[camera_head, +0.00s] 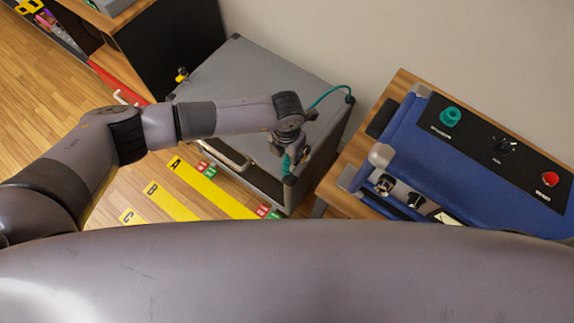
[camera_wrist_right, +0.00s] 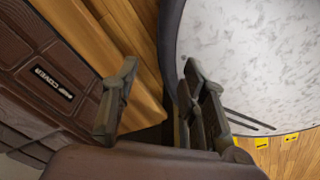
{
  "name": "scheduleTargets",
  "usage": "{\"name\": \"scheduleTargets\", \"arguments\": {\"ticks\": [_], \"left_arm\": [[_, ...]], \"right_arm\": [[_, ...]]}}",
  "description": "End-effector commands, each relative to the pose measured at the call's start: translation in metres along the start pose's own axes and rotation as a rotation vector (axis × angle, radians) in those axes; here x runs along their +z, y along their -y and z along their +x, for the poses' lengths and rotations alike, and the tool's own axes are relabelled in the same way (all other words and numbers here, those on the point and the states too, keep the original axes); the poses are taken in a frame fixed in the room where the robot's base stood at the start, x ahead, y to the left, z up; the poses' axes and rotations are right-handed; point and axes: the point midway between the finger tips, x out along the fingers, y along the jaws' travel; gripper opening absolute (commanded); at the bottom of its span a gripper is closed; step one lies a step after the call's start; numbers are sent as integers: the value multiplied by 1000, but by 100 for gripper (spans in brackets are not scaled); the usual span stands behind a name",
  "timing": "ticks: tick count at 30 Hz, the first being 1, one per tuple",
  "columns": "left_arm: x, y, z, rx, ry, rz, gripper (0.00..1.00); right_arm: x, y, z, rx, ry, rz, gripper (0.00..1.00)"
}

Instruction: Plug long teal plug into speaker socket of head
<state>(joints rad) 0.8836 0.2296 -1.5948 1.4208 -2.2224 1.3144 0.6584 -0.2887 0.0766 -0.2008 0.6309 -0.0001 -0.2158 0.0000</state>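The long teal plug (camera_head: 286,164) points down from my left gripper (camera_head: 290,152), which appears shut on it. The plug is above the near right corner of the grey cabinet; contact with the cabinet cannot be told. A teal cable (camera_head: 328,94) arcs from the wrist to the cabinet's far right corner. The blue head (camera_head: 425,152) is to the right, apart from the gripper. Its black panel has a teal round fitting (camera_head: 450,117); the labels are too small to read surely. My right gripper (camera_wrist_right: 160,112) is open and empty in the right wrist view.
The grey cabinet (camera_head: 225,85) lies under my left forearm. The head rests on a wooden stand (camera_head: 338,185). Its panel also has a red button (camera_head: 550,179) and a black switch (camera_head: 503,146). A brown case (camera_wrist_right: 45,65) and a round pale top (camera_wrist_right: 260,60) flank my right gripper.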

Motion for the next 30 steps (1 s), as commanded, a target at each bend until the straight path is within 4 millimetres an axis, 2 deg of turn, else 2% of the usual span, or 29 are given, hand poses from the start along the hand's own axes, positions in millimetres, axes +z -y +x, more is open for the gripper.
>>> {"name": "scheduleTargets", "arguments": {"ticks": [1,6,12,30], "left_arm": [[0,0,14,0,-1,0,38],[0,0,41,0,-1,0,38],[0,0,59,0,0,0,38],[0,0,60,0,0,0,38]], "right_arm": [[1,0,12,0,0,0,40],[11,1,34,-1,12,0,40],[27,4,49,-3,34,0,40],[23,-2,50,3,27,-1,40]]}}
